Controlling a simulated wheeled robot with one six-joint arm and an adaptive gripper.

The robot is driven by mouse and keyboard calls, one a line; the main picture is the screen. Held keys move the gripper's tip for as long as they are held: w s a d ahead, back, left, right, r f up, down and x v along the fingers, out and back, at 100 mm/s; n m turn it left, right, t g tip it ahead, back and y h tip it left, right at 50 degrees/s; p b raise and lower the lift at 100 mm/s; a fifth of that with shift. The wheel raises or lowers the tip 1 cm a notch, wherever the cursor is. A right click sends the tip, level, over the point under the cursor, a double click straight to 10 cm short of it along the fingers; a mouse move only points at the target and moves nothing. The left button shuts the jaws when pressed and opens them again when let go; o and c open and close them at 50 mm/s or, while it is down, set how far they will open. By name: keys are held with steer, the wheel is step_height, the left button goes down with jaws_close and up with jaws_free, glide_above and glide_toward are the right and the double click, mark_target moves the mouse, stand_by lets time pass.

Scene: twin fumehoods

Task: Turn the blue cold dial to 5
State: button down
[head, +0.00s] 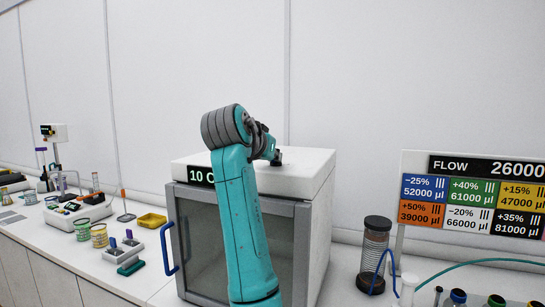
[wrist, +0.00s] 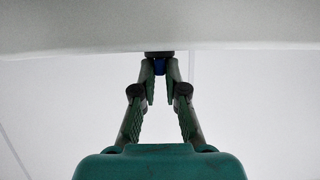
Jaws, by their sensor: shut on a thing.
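The blue cold dial (wrist: 160,66) shows in the wrist view as a small blue piece with a dark part above it, against a pale surface. My gripper (wrist: 160,75) has its two fingertips closed on either side of it. The dial's markings and pointer cannot be seen. In the head view my gripper (head: 268,150) is at the top of a white glass-fronted cabinet (head: 318,200). A black display (head: 201,175) on the cabinet reads "10 C", partly hidden by my arm.
A blue door handle (head: 168,250) sticks out at the cabinet's left. Space above the cabinet is clear.

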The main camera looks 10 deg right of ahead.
steer(key=c, duration=1.2)
jaws_free()
steer(key=v, duration=1.2)
